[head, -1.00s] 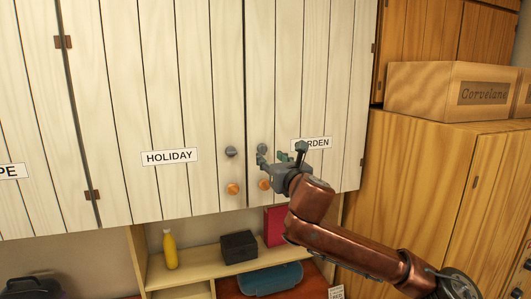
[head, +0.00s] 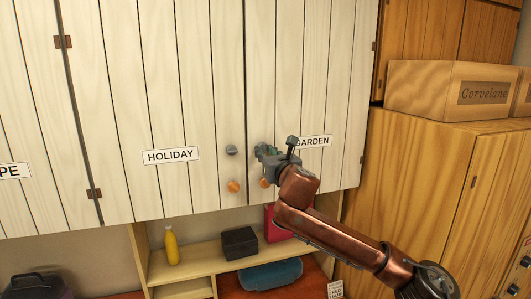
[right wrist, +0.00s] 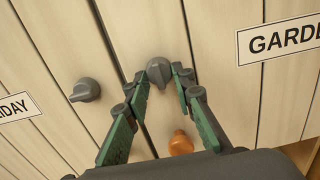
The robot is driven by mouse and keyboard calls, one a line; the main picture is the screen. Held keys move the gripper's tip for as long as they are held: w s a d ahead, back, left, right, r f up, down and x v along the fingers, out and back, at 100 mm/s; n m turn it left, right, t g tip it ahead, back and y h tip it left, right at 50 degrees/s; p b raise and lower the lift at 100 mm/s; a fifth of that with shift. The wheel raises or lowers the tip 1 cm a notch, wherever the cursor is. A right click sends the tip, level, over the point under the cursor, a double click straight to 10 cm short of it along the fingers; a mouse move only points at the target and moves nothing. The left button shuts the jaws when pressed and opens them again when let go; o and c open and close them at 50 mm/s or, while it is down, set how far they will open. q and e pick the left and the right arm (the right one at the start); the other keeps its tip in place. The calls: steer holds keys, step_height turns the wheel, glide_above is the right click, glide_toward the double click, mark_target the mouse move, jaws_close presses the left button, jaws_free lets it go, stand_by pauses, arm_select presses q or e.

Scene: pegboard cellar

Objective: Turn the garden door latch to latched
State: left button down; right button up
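The garden door (head: 310,85) is a pale plank cupboard door with a GARDEN label (head: 313,141). Its latch (right wrist: 159,72) is a grey round knob with a raised grip bar, seen in the right wrist view above an orange knob (right wrist: 181,143). My right gripper (head: 264,151) is at this latch and mostly hides it in the head view. In the right wrist view the right gripper's green fingers (right wrist: 160,76) are apart, with the tips on either side of the latch. I cannot tell whether they touch it. My left gripper is out of view.
The holiday door's grey latch (head: 231,150) and orange knob (head: 234,186) are close on the left. Below the cupboard, a shelf holds a yellow bottle (head: 171,246) and a black box (head: 239,243). A cardboard box (head: 450,90) sits on the wooden cabinet at right.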

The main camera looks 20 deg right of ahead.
jaws_close()
steer(key=shift+m, duration=0.3)
steer(key=m+p, duration=0.1)
steer(key=m, duration=0.1)
steer(key=shift+m+p, duration=0.35)
steer(key=shift+m, duration=0.05)
steer(key=m+p, duration=0.1)
steer(key=m, duration=0.3)
steer(key=shift+a+m, duration=0.15)
steer(key=shift+m, duration=0.15)
steer(key=m, duration=0.5)
steer(key=shift+a+r, duration=0.1)
steer(key=shift+r+m, duration=0.1)
steer(key=shift+m, duration=2.3)
